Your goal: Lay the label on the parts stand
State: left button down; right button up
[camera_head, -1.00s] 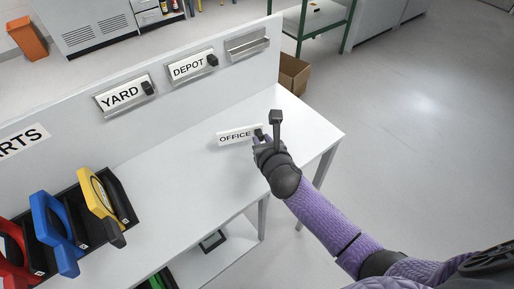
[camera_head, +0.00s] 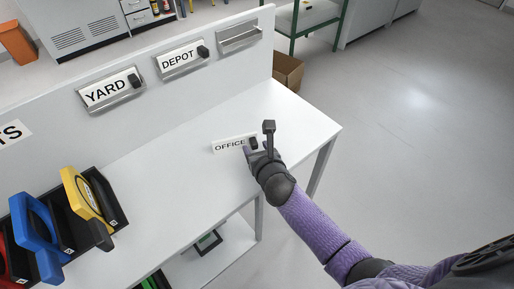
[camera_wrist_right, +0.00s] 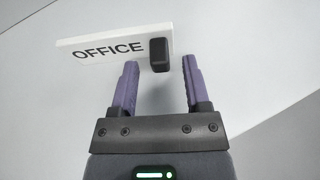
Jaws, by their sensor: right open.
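The label (camera_head: 228,145) is a white plate reading OFFICE with a black knob at its right end. It is at the white top of the parts stand (camera_head: 170,185), right of centre; I cannot tell exactly whether it lies flat or leans. My right gripper (camera_head: 256,152) is open right at the knob. In the right wrist view the label (camera_wrist_right: 105,45) is upper left, and its knob (camera_wrist_right: 159,54) shows between the tips of my spread right gripper (camera_wrist_right: 160,66), with gaps on both sides. My left gripper is out of view.
The upright board holds a YARD label (camera_head: 108,90), a DEPOT label (camera_head: 178,60) and an empty metal holder (camera_head: 240,37). A black rack with yellow (camera_head: 82,195), blue (camera_head: 35,235) and red handled tools is at left. The stand top around the label is clear.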

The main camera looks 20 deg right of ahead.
jog(key=shift+s+r+p, duration=0.2)
jog(key=shift+r+p, duration=0.1)
jog(key=shift+r, duration=0.05)
jog(key=p+v, duration=0.4)
jog(key=v, duration=0.8)
jog(key=s+d+f+m+g, duration=0.1)
jog(key=s+f+m+g, duration=0.2)
jog(key=s+f+m, duration=0.35)
jog(key=s+d+f+m+g, duration=0.1)
jog(key=s+f+m+g, duration=0.25)
jog(key=f+m, duration=0.65)
jog(key=s+f+m+g+b, duration=0.1)
jog(key=s+f+m+g, duration=0.2)
jog(key=s+f+m, duration=0.3)
jog(key=s+d+f+m+g, duration=0.1)
jog(key=s+f+m+g, duration=0.2)
jog(key=s+f+m, duration=0.4)
jog(key=shift+s+f+m+b, duration=0.35)
jog(key=shift+s+m, duration=1.3)
jog(key=shift+s, duration=2.6)
jog(key=shift+d, duration=0.1)
